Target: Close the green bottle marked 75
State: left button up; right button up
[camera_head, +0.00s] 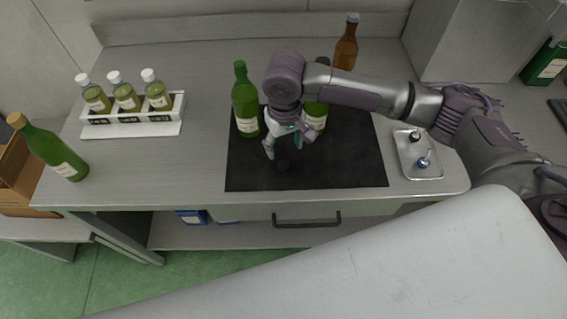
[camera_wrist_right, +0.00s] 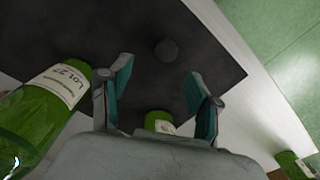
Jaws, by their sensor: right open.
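Two green bottles stand on the black mat (camera_head: 345,170). The left one (camera_head: 245,105) shows a green neck and no visible cap. The right one (camera_head: 315,110) has a dark top and is partly behind my right arm; in the wrist view its label (camera_wrist_right: 62,82) reads LOT 27. I cannot read 75 on any label. A small dark round piece, like a cap (camera_head: 284,165), lies on the mat; it also shows in the wrist view (camera_wrist_right: 165,50). My right gripper (camera_head: 285,147) is open and empty above the mat, between the bottles and near the cap. My left gripper is out of view.
A corked green bottle (camera_head: 48,150) stands at the left edge. A white rack (camera_head: 130,128) holds three small bottles. A brown bottle (camera_head: 346,45) stands at the back. A metal tray (camera_head: 418,172) with two small stoppers is at the right. The mat's front is mostly clear.

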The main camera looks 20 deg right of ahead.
aim_at(283, 164)
jog(key=shift+f, duration=0.8)
jog(key=shift+s+a+f+p, duration=0.15)
jog(key=shift+f+p, duration=0.2)
jog(key=f, duration=0.2)
jog(key=f+p, duration=0.1)
jog(key=f, duration=0.1)
jog(key=shift+s+a+f, duration=0.15)
jog(key=shift+s, duration=0.05)
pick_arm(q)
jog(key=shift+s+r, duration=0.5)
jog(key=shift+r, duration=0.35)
pick_arm(e)
jog(key=c, duration=0.8)
